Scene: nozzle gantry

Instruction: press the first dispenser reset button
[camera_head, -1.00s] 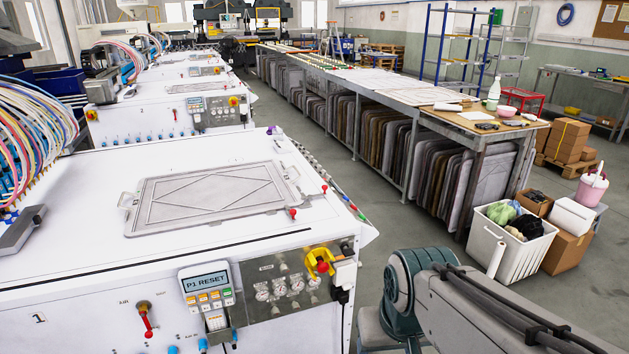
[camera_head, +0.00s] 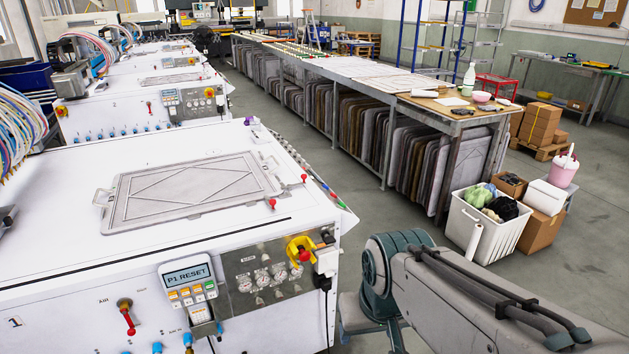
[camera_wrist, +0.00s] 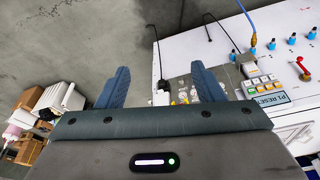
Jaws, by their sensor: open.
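The first dispenser's control box (camera_head: 189,284) has a screen reading "P1 RESET" (camera_head: 187,275) with small coloured buttons below it, orange, green and white. It is on the front panel of the nearest white machine (camera_head: 90,250). In the wrist view the same keypad (camera_wrist: 262,81) and its screen (camera_wrist: 270,100) show at the right, beyond my gripper. My gripper (camera_wrist: 162,88) has its two blue-grey fingers spread apart with nothing between them. It is apart from the keypad, which lies right of the right finger. In the head view only my arm shows; my gripper is not visible there.
A yellow and red emergency knob (camera_head: 302,250), gauges (camera_head: 262,280) and a red valve lever (camera_head: 127,317) sit near the keypad. A long workbench (camera_head: 400,85) stands to the right, with a white bin (camera_head: 487,227) by its end. The aisle floor between is clear.

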